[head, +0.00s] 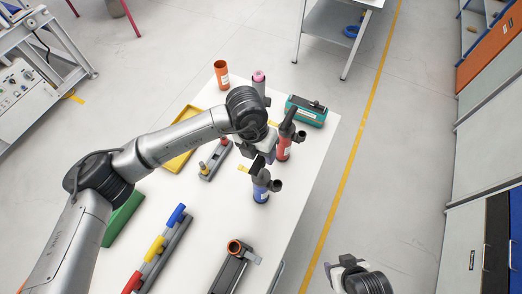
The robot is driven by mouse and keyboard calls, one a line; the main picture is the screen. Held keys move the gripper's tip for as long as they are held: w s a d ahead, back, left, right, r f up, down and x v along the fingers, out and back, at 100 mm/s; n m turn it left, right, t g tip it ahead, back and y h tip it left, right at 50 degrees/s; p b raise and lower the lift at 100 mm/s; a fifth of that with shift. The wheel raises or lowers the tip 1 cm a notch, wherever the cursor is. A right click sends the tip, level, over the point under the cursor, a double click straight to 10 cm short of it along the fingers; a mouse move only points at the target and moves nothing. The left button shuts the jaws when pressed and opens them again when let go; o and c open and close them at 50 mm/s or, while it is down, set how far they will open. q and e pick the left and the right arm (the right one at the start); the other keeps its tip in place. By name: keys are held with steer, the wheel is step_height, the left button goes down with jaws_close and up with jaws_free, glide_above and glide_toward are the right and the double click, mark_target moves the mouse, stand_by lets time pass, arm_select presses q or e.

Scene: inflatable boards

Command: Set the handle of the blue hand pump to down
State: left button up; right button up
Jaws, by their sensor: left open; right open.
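The blue hand pump (261,190) stands upright on the white table, with a dark top, a yellow piece at its upper left and a dark round part at its right. My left gripper (263,158) is open, right above the pump's top, and covers part of it. I cannot tell whether its fingers touch the handle, or how high the handle stands. My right gripper (332,270) is open and empty, off the table's right side at the lower right.
A red hand pump (284,149) stands just behind the blue one, close to my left gripper. A teal box (306,111), an orange cup (221,74), a yellow tray (178,158) and a grey stand (230,273) are on the white table (215,215). Floor to the right is clear.

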arm_select(q)
steer(key=shift+f, duration=0.3)
jaws_close()
stand_by(0.5)
